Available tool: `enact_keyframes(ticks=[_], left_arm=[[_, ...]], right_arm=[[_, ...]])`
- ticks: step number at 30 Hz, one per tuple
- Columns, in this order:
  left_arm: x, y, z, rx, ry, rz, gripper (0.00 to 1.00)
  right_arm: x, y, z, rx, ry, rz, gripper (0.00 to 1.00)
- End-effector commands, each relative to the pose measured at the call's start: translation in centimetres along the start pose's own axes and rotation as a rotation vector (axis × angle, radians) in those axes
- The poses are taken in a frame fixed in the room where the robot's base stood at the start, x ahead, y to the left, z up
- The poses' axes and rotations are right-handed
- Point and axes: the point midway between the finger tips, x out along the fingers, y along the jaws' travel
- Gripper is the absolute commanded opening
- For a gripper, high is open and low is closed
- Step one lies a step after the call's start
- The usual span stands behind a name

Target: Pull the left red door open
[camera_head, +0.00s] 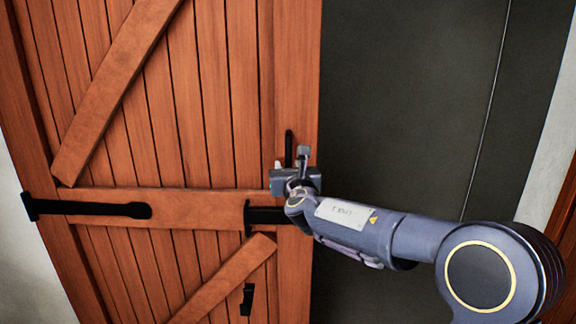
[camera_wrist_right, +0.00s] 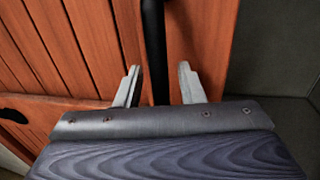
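The left red door (camera_head: 205,120) is orange-red planks with diagonal braces and fills the left half of the head view; it also shows in the right wrist view (camera_wrist_right: 60,50). Its upright black bar handle (camera_head: 289,143) is near the door's right edge, partly hidden by my right gripper (camera_head: 292,166). In the right wrist view, the handle (camera_wrist_right: 154,40) runs between the two fingers of my right gripper (camera_wrist_right: 159,68). The fingers are apart, with a gap visible on each side of the bar. My left gripper is not in view.
A black strap hinge (camera_head: 90,208) is on the door's left side, and a black latch (camera_head: 262,215) is below the gripper. Right of the door is a flat dark grey area (camera_head: 410,90). An orange-red wooden piece (camera_head: 567,225) shows at the far right edge.

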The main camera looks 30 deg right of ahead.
Motion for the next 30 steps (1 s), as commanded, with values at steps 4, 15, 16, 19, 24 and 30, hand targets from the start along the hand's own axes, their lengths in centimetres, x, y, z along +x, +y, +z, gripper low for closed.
enact_keyframes(ticks=[4,15,16,19,24,30], left_arm=[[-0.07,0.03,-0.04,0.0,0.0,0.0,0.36],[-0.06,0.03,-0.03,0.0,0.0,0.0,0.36],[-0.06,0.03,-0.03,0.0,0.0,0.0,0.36],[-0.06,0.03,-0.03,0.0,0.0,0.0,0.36],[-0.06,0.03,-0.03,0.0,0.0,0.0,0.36],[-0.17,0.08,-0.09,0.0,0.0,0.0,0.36]], right_arm=[[0.45,-0.01,0.02,-0.001,-0.001,0.0,0.35],[0.41,0.01,0.0,0.001,0.0,0.0,0.1],[0.41,0.01,0.0,0.001,0.0,0.0,0.07],[0.4,0.01,0.0,0.001,0.0,0.0,0.0],[0.39,0.01,0.0,0.001,0.0,0.0,0.0],[-0.15,0.48,0.01,0.003,0.001,-0.003,0.0]])
